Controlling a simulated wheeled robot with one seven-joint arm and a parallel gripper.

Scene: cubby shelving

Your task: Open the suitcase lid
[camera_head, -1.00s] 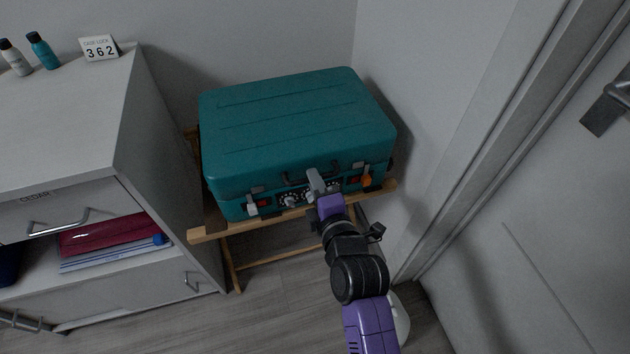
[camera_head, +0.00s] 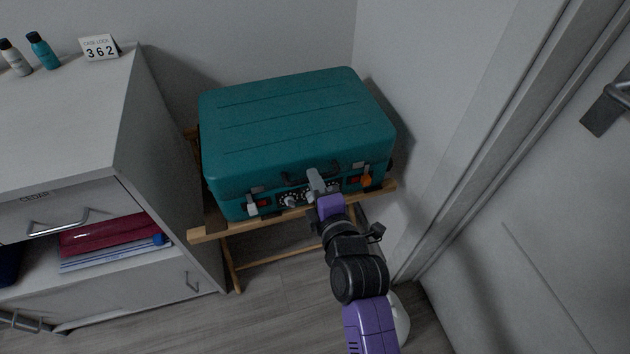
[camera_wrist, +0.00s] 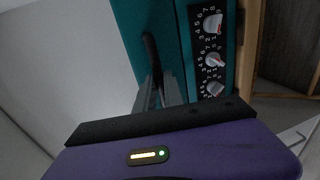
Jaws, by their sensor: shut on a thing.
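The teal suitcase (camera_head: 290,120) lies flat with its lid closed. My gripper (camera_head: 316,182) is at the middle of the front, partly covering the handle and dials. In the wrist view the gripper fingers (camera_wrist: 162,92) are close together on the handle (camera_wrist: 151,50), and three dials (camera_wrist: 213,60) show beside them. The dial settings are hard to read exactly.
The suitcase rests on a wooden folding stand (camera_head: 208,233). A grey cabinet (camera_head: 60,130) on the left carries a "case lock 362" card (camera_head: 99,48) and two bottles (camera_head: 43,50). Walls are close behind and right; a door (camera_head: 560,190) stands far right.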

